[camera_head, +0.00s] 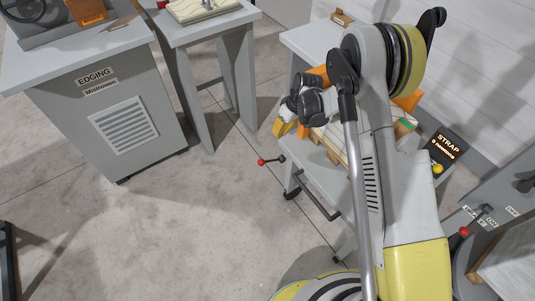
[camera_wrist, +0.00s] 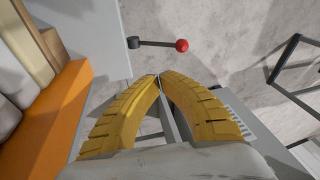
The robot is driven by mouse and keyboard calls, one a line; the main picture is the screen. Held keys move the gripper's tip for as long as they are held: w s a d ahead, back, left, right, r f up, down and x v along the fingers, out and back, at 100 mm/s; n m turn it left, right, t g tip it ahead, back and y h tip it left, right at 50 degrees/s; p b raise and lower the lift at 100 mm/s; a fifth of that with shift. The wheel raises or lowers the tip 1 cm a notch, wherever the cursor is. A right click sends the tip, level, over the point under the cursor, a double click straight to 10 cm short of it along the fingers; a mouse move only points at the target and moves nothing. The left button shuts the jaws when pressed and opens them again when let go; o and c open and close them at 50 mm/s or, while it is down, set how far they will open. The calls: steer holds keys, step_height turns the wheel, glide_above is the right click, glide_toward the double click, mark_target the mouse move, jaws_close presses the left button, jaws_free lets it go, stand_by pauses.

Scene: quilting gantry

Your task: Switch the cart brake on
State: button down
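A lever with a red ball knob (camera_head: 262,162) sticks out from the left side of the grey cart (camera_head: 300,38). In the wrist view the red knob (camera_wrist: 182,45) is at the right end of a thin dark rod, with a dark pivot (camera_wrist: 133,42) at the cart's edge. My gripper (camera_head: 278,130) is above the cart's left edge; its yellow fingers (camera_wrist: 160,75) meet at the tips and hold nothing I can see. The tips appear below the rod in the wrist view, apart from it. Another red-knobbed lever (camera_head: 465,231) is at the right, beside small ON and OFF labels (camera_head: 491,222).
Orange and wooden pieces lie on the cart, partly hidden by my arm. A dark handle bar (camera_head: 318,196) is on its front. The grey EDGING cabinet (camera_head: 122,125) and a small table (camera_head: 205,25) stand left. Bare floor (camera_head: 195,215) lies between.

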steer(key=s+b+x, duration=0.1)
steer(key=b+x, duration=0.5)
steer(key=x, duration=0.7)
steer(key=shift+s+a+f, duration=0.2)
steer(key=shift+s+f, duration=0.05)
steer(key=shift+s, duration=0.15)
steer(key=shift+s+a+f+h, duration=0.15)
steer(key=shift+h, duration=0.15)
steer(key=shift+t, duration=0.3)
